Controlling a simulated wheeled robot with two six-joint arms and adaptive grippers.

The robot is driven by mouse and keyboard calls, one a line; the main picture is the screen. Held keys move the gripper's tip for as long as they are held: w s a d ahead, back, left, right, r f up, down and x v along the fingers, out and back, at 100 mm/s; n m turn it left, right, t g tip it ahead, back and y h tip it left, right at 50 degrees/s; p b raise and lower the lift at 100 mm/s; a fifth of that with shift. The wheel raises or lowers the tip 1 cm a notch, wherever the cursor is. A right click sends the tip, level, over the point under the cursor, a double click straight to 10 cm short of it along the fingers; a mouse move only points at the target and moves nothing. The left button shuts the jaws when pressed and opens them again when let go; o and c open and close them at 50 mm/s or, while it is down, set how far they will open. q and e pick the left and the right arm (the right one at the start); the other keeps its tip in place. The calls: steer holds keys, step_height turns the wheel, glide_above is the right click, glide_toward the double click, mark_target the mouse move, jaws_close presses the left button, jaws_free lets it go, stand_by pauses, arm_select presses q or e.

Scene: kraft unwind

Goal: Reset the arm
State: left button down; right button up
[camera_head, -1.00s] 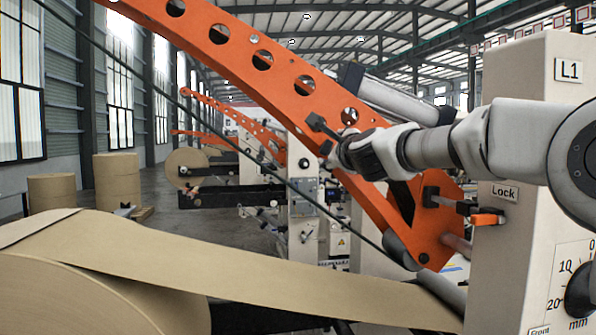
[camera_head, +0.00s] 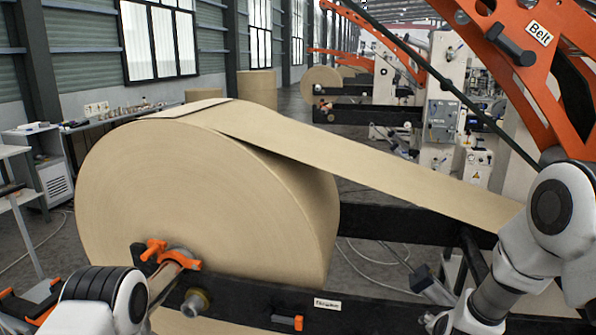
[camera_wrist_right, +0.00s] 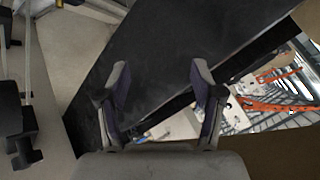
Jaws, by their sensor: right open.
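The large orange perforated arm (camera_head: 560,90) with a "Belt" label and a black handle (camera_head: 510,45) stands at the upper right of the head view. My right arm is at the lower right of that view, below the orange arm and apart from its handle. In the right wrist view my right gripper (camera_wrist_right: 160,78) is open, its two fingers apart with nothing between them. A dark bar (camera_wrist_right: 185,50) lies beyond the fingers; I cannot tell how far.
A big kraft paper roll (camera_head: 190,200) fills the left, with its web (camera_head: 380,175) running right. A black beam (camera_head: 350,305) with orange clamps (camera_head: 170,255) crosses in front. A workbench (camera_head: 115,115) stands at the back left.

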steer(key=s+a+f+n+g+b, duration=0.2)
steer(key=s+f+n+g, duration=0.15)
steer(key=s+f, duration=0.9)
steer(key=s+a+f+n+g+y+b, duration=0.1)
steer(key=s+f+n, duration=0.3)
steer(key=s, duration=0.7)
steer(key=s+a+f+n+g+y+b, duration=0.1)
steer(key=s+a+f+n+g+b, duration=0.1)
steer(key=s+f, duration=0.7)
steer(key=s+a+n+g, duration=0.1)
steer(key=s+n, duration=0.1)
steer(key=s, duration=0.1)
steer(key=shift+a+g, duration=0.15)
steer(key=shift+g, duration=0.2)
